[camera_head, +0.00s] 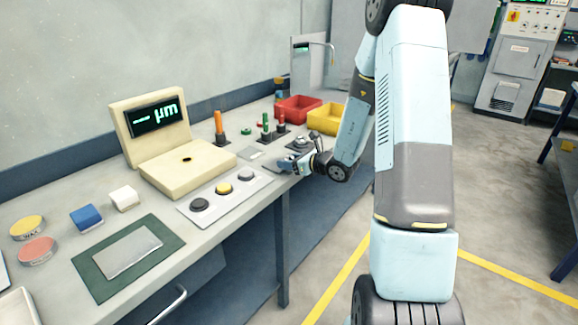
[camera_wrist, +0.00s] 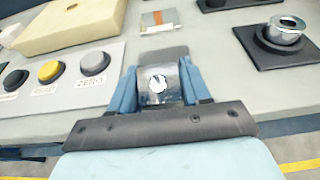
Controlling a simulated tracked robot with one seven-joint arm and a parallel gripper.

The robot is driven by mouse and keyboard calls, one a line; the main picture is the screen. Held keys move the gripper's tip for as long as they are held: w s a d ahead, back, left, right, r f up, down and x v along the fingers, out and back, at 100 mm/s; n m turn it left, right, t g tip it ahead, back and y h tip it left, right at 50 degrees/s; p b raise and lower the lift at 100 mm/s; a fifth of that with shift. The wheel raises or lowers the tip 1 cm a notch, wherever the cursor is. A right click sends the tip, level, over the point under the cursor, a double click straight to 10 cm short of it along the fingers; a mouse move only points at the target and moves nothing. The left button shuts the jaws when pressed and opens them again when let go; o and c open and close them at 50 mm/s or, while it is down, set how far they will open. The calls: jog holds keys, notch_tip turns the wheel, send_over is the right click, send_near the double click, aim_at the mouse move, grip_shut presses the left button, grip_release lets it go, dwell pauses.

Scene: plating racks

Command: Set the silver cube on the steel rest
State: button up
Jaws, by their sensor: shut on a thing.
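The silver cube (camera_wrist: 158,84) is between the two blue fingers of my gripper (camera_wrist: 159,88) in the wrist view, with a white mark on its top. My gripper is shut on it. In the head view my gripper (camera_head: 290,166) is low over the bench's front edge, right of the button panel; the cube cannot be made out clearly there. A flat grey plate (camera_wrist: 166,52) lies just beyond the cube in the wrist view. Another bare metal plate (camera_head: 128,250) lies on a dark green mat at the near left. I cannot tell which is the steel rest.
A panel with three buttons (camera_head: 225,190) lies left of my gripper, before a cream gauge (camera_head: 186,165). A chrome ring on a black base (camera_wrist: 286,30) stands right. Red (camera_head: 297,108) and yellow (camera_head: 327,119) bins are farther back. Blue (camera_head: 87,217) and white (camera_head: 124,198) blocks stand left.

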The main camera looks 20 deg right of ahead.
grip_shut()
jog(key=shift+r, duration=0.1)
